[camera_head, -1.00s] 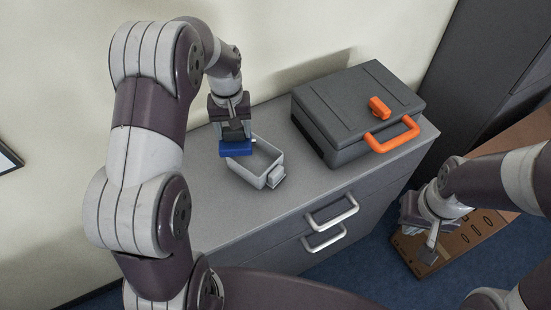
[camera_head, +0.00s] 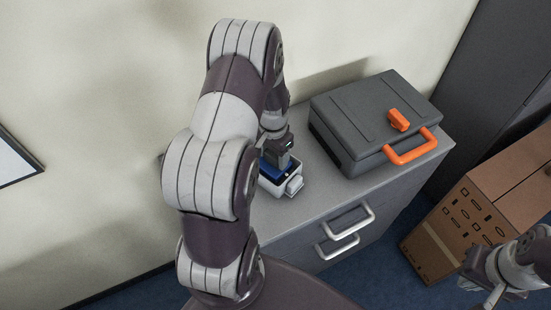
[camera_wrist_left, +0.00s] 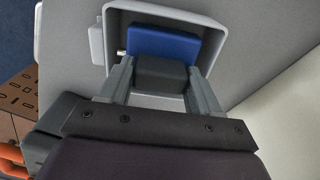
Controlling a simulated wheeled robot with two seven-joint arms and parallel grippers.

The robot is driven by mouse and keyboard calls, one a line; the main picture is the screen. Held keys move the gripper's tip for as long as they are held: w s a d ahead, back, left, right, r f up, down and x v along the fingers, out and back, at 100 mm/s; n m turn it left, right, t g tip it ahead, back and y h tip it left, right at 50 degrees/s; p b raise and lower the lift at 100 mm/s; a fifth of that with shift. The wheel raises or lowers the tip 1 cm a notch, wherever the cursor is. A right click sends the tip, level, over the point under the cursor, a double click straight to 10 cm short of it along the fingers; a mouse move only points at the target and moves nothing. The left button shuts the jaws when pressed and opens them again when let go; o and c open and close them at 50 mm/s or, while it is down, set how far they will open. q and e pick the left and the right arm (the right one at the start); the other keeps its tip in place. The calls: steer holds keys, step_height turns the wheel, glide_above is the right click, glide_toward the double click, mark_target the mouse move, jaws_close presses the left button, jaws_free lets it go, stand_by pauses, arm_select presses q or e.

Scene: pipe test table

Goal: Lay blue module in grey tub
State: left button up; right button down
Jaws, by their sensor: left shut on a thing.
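The blue module (camera_head: 272,171) is held by my left gripper (camera_head: 277,152), which points down over the light grey tub (camera_head: 291,184). In the left wrist view the blue module (camera_wrist_left: 165,42) shows at the fingertips of the left gripper (camera_wrist_left: 160,70), inside the outline of the tub rim (camera_wrist_left: 218,38). I cannot tell whether the module touches the tub's floor. My left arm hides part of the tub in the head view. My right gripper (camera_head: 492,286) is at the lower right, away from the tub; its finger opening is unclear.
A dark grey case (camera_head: 370,115) with an orange handle and latch stands on the grey cabinet (camera_head: 325,195), right of the tub. A brown cardboard box (camera_head: 465,220) is on the blue floor at the right. The wall is close behind the cabinet.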

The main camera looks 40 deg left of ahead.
mark_target(274, 161)
arm_select(q)
step_height(274, 161, down, 2)
steer(key=shift+f, duration=0.3)
steer(key=shift+f, duration=0.2)
steer(key=o, duration=1.2)
steer(key=shift+r, duration=0.1)
